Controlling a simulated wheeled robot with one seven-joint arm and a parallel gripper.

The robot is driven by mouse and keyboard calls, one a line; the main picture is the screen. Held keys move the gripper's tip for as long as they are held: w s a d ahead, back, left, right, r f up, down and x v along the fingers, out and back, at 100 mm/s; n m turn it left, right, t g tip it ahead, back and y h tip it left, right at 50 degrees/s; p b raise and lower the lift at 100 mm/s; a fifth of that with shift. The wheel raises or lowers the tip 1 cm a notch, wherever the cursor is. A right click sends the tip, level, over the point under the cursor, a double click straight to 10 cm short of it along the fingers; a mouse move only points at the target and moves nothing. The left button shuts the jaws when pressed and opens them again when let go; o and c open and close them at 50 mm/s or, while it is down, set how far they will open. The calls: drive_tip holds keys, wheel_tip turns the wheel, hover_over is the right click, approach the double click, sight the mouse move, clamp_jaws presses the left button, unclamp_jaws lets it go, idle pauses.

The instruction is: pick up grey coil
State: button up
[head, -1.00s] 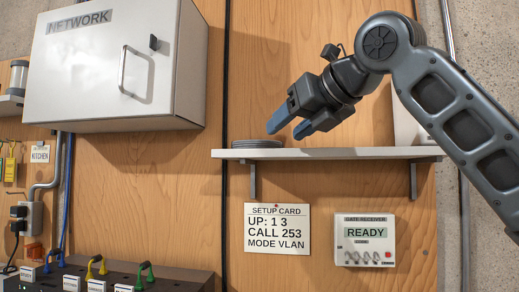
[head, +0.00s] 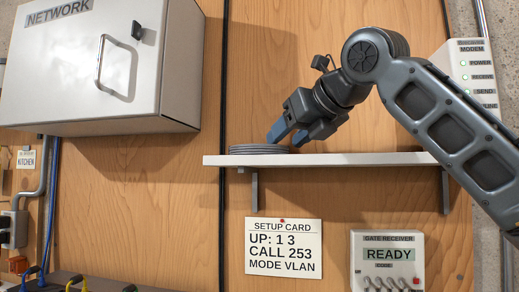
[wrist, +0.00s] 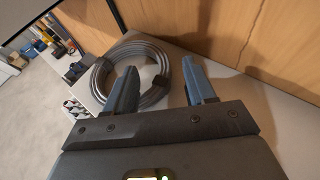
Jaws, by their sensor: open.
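The grey coil (head: 258,149) lies flat on the left end of a white wall shelf (head: 350,159). In the wrist view the coil (wrist: 103,74) is a ring of several turns with dark ties. My gripper (head: 286,138) is open, its blue fingers tilted down at the coil's right side. In the wrist view my gripper (wrist: 160,82) has its left finger over the near right part of the coil and its right finger over bare shelf. A part of the coil's right side shows between the fingers. Whether a finger touches the coil I cannot tell.
A white NETWORK cabinet (head: 95,70) juts out left of the shelf. A modem (head: 470,75) stands at the shelf's right, partly behind my arm. A setup card (head: 284,246) and gate receiver (head: 388,262) hang below. The shelf's middle is clear.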

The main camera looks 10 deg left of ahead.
drive_tip(key=p+x, duration=0.1)
drive_tip(key=x, duration=0.3)
drive_tip(key=shift+c, duration=0.2)
clamp_jaws()
